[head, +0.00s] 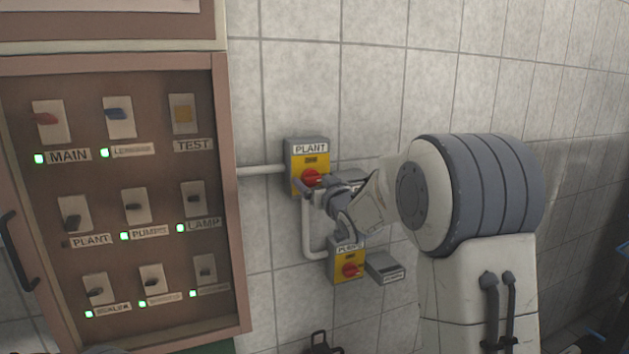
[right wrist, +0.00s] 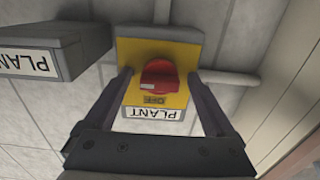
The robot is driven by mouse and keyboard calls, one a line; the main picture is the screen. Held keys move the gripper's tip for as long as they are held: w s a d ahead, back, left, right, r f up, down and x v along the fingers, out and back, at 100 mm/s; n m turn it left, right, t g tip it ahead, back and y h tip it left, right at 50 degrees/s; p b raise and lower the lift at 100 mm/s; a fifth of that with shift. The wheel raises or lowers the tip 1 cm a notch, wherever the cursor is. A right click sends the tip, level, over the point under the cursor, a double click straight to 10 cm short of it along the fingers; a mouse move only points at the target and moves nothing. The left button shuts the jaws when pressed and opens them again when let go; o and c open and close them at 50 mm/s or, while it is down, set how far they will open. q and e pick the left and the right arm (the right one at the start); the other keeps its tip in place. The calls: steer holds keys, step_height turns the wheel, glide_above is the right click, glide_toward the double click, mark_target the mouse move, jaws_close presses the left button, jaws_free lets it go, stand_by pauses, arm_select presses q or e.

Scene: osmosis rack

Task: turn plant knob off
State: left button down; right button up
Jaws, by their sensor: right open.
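The plant knob (head: 311,177) is a red rotary knob on a yellow plate in a grey box labelled PLANT (head: 311,148), on the tiled wall. In the right wrist view the red knob (right wrist: 159,80) sits between my open fingers, which straddle the yellow plate (right wrist: 187,57). No finger visibly touches the knob. My right gripper (head: 306,190) is at the box's lower edge in the head view, with its arm coming from the right. The small window by the knob (right wrist: 153,100) is too blurred to read surely. My left gripper is out of view.
A second yellow box with a red knob (head: 350,270) is just below, with a grey labelled block (head: 385,267) beside it. A conduit (head: 262,170) runs left to the open-fronted switch panel (head: 232,200). Bare tiled wall lies above.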

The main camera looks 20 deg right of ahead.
steer(key=c, duration=1.4)
steer(key=shift+o, duration=0.2)
steer(key=shift+f+n+b, duration=0.1)
steer(key=shift+n+b, duration=0.2)
steer(key=shift+b, duration=0.3)
steer(key=n+b, duration=0.5)
steer(key=b, duration=0.2)
steer(key=shift+f+n, duration=0.1)
steer(key=shift+n, duration=0.2)
steer(key=shift+n+b, duration=0.8)
steer(key=shift+b, duration=0.05)
steer(key=n+b, duration=0.3)
steer(key=n, duration=0.1)
steer(key=shift+d+n, duration=0.1)
steer(key=shift+n, duration=0.2)
steer(key=n, duration=0.1)
steer(key=n+b, duration=0.1)
steer(key=n, duration=0.1)
steer(key=n+b, duration=0.1)
steer(key=n, duration=0.1)
steer(key=shift+r, duration=0.3)
steer(key=shift+n, duration=0.4)
